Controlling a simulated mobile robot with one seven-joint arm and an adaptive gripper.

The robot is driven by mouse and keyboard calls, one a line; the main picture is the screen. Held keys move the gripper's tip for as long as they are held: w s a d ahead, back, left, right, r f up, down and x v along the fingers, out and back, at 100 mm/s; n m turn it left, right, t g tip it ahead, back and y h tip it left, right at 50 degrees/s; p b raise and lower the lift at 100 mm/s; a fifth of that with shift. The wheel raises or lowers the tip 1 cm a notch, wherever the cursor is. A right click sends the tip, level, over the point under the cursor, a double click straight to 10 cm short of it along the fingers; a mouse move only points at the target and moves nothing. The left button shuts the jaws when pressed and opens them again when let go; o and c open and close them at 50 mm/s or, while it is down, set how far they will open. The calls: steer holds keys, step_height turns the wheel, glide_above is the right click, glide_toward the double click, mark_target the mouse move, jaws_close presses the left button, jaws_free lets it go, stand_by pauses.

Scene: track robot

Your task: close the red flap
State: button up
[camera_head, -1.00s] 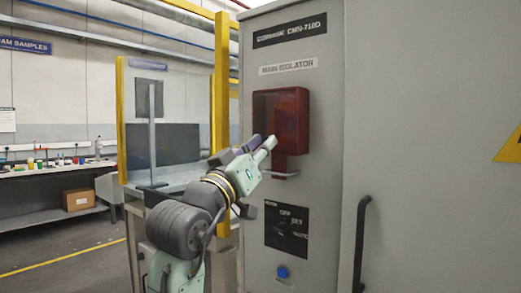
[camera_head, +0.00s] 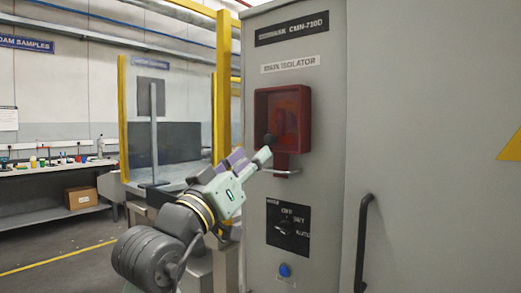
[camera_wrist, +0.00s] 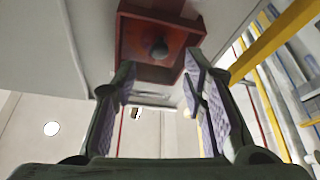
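The red box (camera_head: 260,105) is mounted on the grey cabinet under the MAIN ISOLATOR label. A dark round knob shows inside its frame in the wrist view (camera_wrist: 159,48). A narrow red part (camera_head: 282,161) hangs below the box, with a thin metal bar (camera_head: 283,172) by its lower end. I cannot tell surely which part is the flap. My gripper (camera_head: 264,158) is at the lower left of the box, pointing up and right. In the wrist view its two fingers (camera_wrist: 160,95) stand apart with nothing between them, below the box. Contact with the box cannot be told.
Below on the cabinet are a black rotary switch panel (camera_head: 288,228) and a blue button (camera_head: 285,270). A dark vertical handle (camera_head: 362,240) stands out at the right. A yellow post (camera_head: 223,90) is beside the cabinet's left edge. A workbench (camera_head: 55,171) is far left.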

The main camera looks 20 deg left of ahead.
steer(key=v, duration=0.6)
stand_by(0.3)
